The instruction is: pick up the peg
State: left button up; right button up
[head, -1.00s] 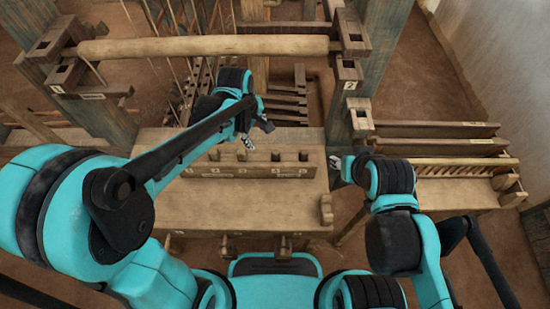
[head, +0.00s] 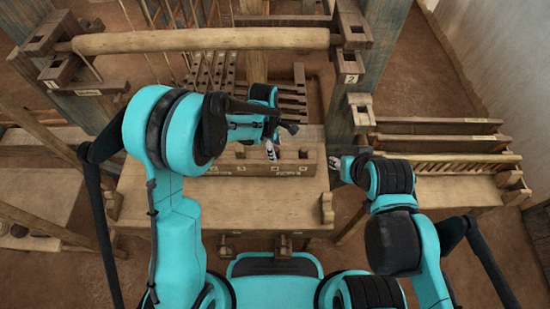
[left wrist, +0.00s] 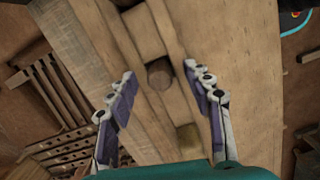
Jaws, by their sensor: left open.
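A round brown peg end (left wrist: 160,75) shows in the left wrist view, set in a wooden block and lying between and ahead of my left fingers. My left gripper (left wrist: 162,98) is open and empty, with its purple-padded fingers on either side of the line to it. In the head view my left gripper (head: 279,141) is over the slotted wooden block (head: 235,168) on the bench and hides part of it. Another peg (head: 303,154) stands at the block's right end. My right gripper (head: 338,165) is beside the bench's right edge; its jaw opening is unclear.
The bench top (head: 220,203) in front of the block is clear. A thick wooden beam (head: 200,41) crosses behind, with a post (head: 362,95) at the right. A slatted wooden rack (head: 445,160) stands at the right.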

pick_arm(q)
jog(key=shift+d+f, duration=0.1)
jog(key=shift+f, duration=0.6)
jog(key=shift+r, duration=0.1)
grip_shut()
